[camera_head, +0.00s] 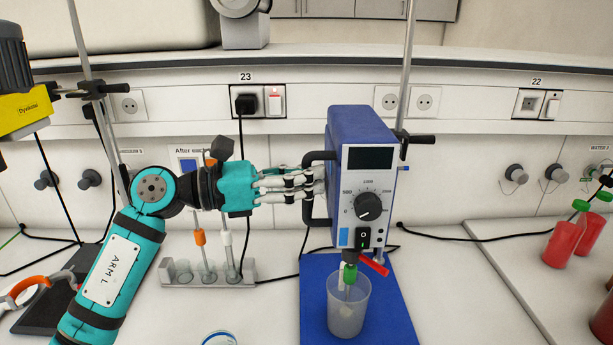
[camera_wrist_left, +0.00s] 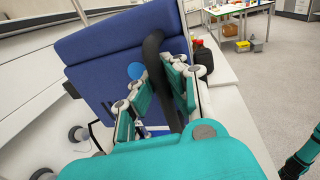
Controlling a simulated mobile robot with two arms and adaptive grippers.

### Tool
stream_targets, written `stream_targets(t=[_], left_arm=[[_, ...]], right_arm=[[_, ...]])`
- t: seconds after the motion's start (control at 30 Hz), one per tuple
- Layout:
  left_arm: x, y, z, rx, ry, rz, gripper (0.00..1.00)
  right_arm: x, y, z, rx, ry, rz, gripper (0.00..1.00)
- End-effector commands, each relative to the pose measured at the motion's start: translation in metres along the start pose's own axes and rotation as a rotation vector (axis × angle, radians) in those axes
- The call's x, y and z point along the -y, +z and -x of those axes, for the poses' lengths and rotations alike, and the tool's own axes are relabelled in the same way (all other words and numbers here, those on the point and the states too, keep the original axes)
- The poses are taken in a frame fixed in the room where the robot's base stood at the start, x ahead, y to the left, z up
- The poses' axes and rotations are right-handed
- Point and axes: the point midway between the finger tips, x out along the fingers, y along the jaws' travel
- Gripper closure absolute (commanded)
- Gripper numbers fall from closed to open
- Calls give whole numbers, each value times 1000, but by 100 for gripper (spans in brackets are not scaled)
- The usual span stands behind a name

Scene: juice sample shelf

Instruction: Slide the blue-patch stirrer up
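The blue-patch stirrer (camera_head: 352,135) is a blue box with a pale front panel, a dial, a dark display and a light blue patch low on the left. It sits upright on a vertical rod (camera_head: 411,45) above a clear beaker (camera_head: 348,310) on a blue base plate (camera_head: 385,318). Its blue body also shows in the left wrist view (camera_wrist_left: 105,58). My left gripper (camera_head: 314,183) is at the black side handle (camera_wrist_left: 153,60), with its fingers on either side, shut on it. My right gripper is not in view.
A small rack (camera_head: 247,272) with stoppered tubes stands left of the stirrer. Another yellow stirrer (camera_head: 25,108) is at the far left. Red bottles (camera_head: 562,245) stand at the right. A black clamp (camera_head: 420,140) is on the rod. Cables cross the bench and wall.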

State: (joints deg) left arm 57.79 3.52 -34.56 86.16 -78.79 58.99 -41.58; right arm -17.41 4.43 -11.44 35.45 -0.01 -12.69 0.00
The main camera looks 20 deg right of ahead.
Motion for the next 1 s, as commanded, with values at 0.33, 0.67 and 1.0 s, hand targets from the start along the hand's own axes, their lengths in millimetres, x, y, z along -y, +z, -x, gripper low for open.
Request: stream_targets(t=[0.33, 0.67, 1.0], left_arm=[[0, 0, 0, 0, 1, 0, 100], [-1, 3, 1, 0, 2, -1, 100], [-1, 42, 2, 4, 4, -5, 100]], right_arm=[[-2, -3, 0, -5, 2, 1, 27], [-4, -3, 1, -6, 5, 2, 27], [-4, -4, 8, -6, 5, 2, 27]])
